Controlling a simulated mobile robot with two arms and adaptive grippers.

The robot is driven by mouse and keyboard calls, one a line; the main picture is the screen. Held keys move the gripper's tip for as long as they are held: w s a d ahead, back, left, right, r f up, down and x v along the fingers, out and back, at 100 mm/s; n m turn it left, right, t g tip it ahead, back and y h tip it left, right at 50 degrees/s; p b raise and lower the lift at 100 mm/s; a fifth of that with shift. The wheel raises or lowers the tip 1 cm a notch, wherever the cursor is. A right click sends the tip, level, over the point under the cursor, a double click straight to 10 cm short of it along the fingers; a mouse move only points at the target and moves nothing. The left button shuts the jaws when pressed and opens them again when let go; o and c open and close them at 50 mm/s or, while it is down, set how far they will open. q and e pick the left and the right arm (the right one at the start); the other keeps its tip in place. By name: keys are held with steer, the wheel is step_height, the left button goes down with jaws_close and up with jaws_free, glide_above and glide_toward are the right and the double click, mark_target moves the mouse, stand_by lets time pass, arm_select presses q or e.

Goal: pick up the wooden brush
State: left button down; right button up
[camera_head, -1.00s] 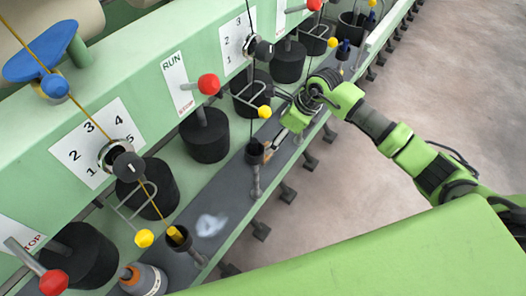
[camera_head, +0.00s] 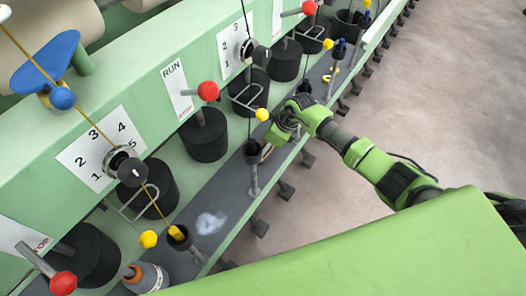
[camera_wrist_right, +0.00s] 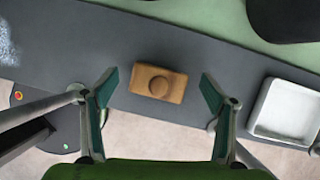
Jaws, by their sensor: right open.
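The wooden brush (camera_wrist_right: 158,84) is a small tan block with a round knob on top. It lies on the dark grey ledge, between my open right fingers (camera_wrist_right: 159,76) as the right wrist view looks down on it. Both fingers look apart from it, with a gap on each side. In the head view my right gripper (camera_head: 279,136) is low over the ledge, and only a small tan part of the brush (camera_head: 266,151) shows beside it. My left gripper is not in view.
A white tray (camera_wrist_right: 287,111) lies right of the brush. A dark cup on a grey post (camera_head: 253,155) stands close to my right gripper. The green machine face (camera_head: 145,85) has levers and black cylinders. Whitish dust (camera_head: 210,222) marks the ledge.

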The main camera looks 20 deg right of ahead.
mark_target(263, 144)
steer(key=shift+c, duration=0.4)
steer(key=c, duration=1.1)
steer(key=shift+r, duration=0.15)
steer(key=shift+r+b, duration=0.35)
steer(key=shift+r, duration=0.3)
steer(key=shift+w+d+r+b, duration=0.1)
steer(key=shift+r+b, duration=0.3)
steer(key=shift+r, duration=0.35)
steer(key=s+r, duration=0.3)
steer(key=s, duration=0.1)
steer(key=s+d+r+b, duration=0.1)
steer(key=s+r, duration=0.2)
steer(key=s, duration=0.2)
steer(key=s+r+b, duration=0.1)
steer(key=s+r, duration=0.3)
steer(key=s, duration=0.1)
steer(key=shift+d, duration=0.4)
